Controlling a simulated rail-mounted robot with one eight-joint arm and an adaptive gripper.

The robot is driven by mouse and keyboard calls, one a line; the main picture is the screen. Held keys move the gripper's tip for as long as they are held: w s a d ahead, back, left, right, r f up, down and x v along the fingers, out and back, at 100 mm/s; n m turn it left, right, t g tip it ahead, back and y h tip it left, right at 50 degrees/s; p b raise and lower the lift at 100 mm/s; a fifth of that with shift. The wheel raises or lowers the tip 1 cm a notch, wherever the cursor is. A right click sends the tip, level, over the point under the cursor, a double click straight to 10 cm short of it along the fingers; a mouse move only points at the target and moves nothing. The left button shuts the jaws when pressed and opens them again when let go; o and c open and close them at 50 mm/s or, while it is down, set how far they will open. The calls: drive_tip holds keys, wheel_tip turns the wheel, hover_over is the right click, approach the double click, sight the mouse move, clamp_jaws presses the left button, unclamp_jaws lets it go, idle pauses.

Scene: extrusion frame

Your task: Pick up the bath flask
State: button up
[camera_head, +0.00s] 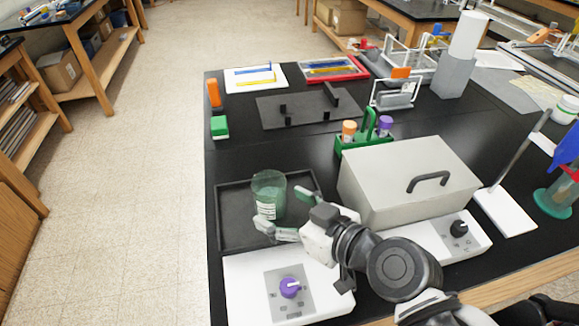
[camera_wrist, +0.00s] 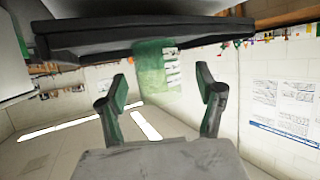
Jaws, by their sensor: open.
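The likely bath flask is a green-tinted glass vessel (camera_head: 267,191) with a white label, standing upright in a black tray (camera_head: 232,226). My gripper (camera_head: 287,213) is open just right of and in front of it, one finger toward its right side and the other low near its front. The wrist view is upside down. There the flask (camera_wrist: 151,66) shows in the gap between the open fingers (camera_wrist: 162,82), at or just beyond the fingertips. I cannot tell whether either finger touches it. Nothing is held.
A grey lidded bath (camera_head: 390,180) stands right of the tray. A hotplate with a purple knob (camera_head: 290,287) is in front. A green tube rack (camera_head: 363,139) is behind the bath. A retort stand (camera_head: 505,208) is at right. The bench's left edge is close to the tray.

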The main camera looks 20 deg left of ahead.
sight(281, 203)
drive_tip(key=x, duration=0.3)
drive_tip(key=shift+w+r, duration=0.15)
drive_tip(key=shift+w, duration=0.15)
drive_tip(key=shift+b+x, duration=0.4)
drive_tip(key=shift+x, duration=0.45)
drive_tip(key=c, duration=1.3)
